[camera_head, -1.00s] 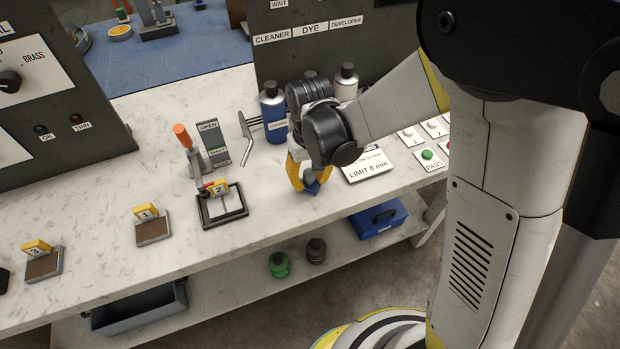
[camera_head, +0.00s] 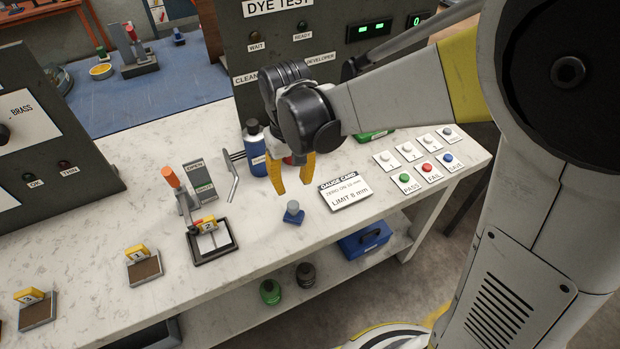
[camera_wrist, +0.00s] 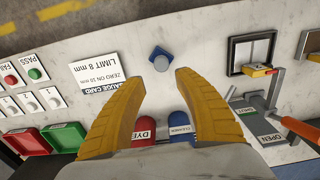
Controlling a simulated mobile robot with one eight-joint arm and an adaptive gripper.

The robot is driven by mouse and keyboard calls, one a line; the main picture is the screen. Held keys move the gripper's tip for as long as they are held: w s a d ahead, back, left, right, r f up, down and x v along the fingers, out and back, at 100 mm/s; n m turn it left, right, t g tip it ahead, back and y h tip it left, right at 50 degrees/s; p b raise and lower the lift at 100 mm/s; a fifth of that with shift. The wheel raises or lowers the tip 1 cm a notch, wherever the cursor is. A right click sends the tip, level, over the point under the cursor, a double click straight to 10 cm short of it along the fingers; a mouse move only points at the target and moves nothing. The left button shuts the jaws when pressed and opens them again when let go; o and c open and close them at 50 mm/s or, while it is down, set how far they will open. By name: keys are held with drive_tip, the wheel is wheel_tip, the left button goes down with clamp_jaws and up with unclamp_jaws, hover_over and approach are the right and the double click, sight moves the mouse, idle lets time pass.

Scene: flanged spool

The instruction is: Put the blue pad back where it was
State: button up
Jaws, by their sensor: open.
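The blue pad (camera_head: 293,213) has a diamond-shaped base and a round grey-blue knob on top. It stands upright on the white bench, left of the gauge card (camera_head: 345,192). In the wrist view the pad (camera_wrist: 160,60) lies just beyond the fingertips, between their lines. My gripper (camera_head: 291,191) has yellow fingers, is open and empty, and hangs above and behind the pad without touching it. It also shows in the wrist view (camera_wrist: 159,85).
A tray fixture (camera_head: 212,240) marked 2, a lever clamp (camera_head: 182,190) and a bent metal rod (camera_head: 234,175) stand to the left. Blue bottle (camera_head: 254,148) stands behind. Push buttons (camera_head: 405,178) lie to the right. Bench around the pad is clear.

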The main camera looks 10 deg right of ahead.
drive_tip(key=s+d+r+m+t, duration=0.3)
drive_tip(key=s+d+r+t, duration=0.4)
drive_tip(key=s+d+r, duration=0.3)
drive_tip(key=d, duration=0.3)
drive_tip(key=shift+s+d+r, duration=0.2)
drive_tip(key=shift+s+d, duration=0.05)
drive_tip(key=shift+s, duration=0.15)
